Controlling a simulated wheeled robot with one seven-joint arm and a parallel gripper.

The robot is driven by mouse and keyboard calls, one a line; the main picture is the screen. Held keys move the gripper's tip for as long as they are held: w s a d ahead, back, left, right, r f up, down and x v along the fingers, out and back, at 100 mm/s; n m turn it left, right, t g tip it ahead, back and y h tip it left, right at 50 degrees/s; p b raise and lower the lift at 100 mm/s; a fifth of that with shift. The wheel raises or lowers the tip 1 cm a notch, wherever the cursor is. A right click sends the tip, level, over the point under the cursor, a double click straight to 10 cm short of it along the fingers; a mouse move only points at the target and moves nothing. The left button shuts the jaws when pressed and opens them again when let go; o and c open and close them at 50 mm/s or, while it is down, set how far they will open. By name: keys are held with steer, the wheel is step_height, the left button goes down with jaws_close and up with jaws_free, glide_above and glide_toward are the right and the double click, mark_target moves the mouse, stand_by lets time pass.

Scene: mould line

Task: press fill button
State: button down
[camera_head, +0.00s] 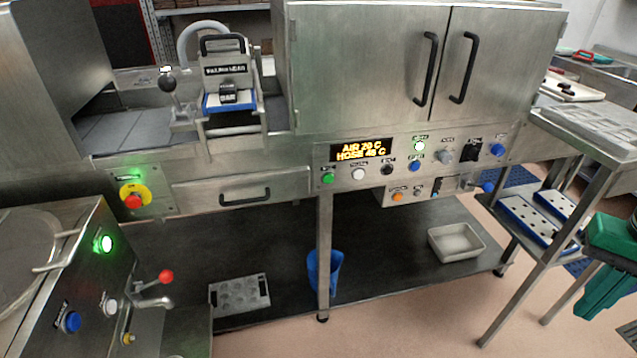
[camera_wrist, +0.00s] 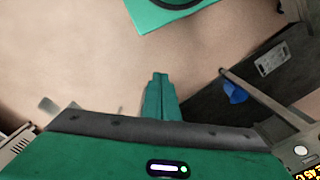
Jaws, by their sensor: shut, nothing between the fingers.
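A control panel (camera_head: 405,163) on the front of the steel machine carries several coloured buttons and knobs, among them a green button (camera_head: 327,178) and a white button (camera_head: 359,174). A second panel on the machine at lower left has a lit green button (camera_head: 104,243), a white button (camera_head: 110,306) and a blue button (camera_head: 71,321). The small labels are too blurred to tell which is the fill button. My green gripper (camera_head: 588,312) is at the right edge, well away from both panels. Its fingers (camera_wrist: 160,80) are together and empty in the wrist view.
A steel side table (camera_head: 590,136) with trays stands between my gripper and the machine. A red-knobbed lever (camera_head: 166,277) sticks out at lower left. A red stop button (camera_head: 133,201) is on the machine front. A blue container (camera_head: 325,272) stands on the lower shelf. Floor in front is clear.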

steer(key=w+a+f+n+t+y, duration=0.1)
steer(key=w+a+f+n+t, duration=0.15)
steer(key=w+a+n, duration=0.4)
steer(key=w+a+f+n+t+y, duration=0.1)
steer(key=w+a+f+n, duration=0.2)
steer(key=w, duration=0.7)
steer(key=w+a+f+n+t+y, duration=0.1)
steer(key=w+a+y, duration=0.3)
steer(key=a, duration=1)
steer(key=w+a+f+n+t+y, duration=0.1)
steer(key=w+a+n+t+y, duration=0.2)
steer(key=w+a, duration=0.6)
steer(key=a+n, duration=0.1)
steer(key=a, duration=0.3)
steer(key=shift+a+f+y, duration=0.4)
steer(key=shift+w, duration=0.15)
glide_toward(328, 179)
steer(key=shift+w+a+f, duration=0.2)
steer(key=shift+a+f, duration=0.5)
steer(key=shift+a, duration=0.05)
steer(key=shift+w+a+f, duration=0.2)
steer(key=shift+a+f, duration=0.5)
steer(key=shift+a, duration=0.05)
steer(key=shift+w+a+f, duration=0.2)
steer(key=shift+a+f, duration=0.5)
steer(key=shift+a, duration=0.05)
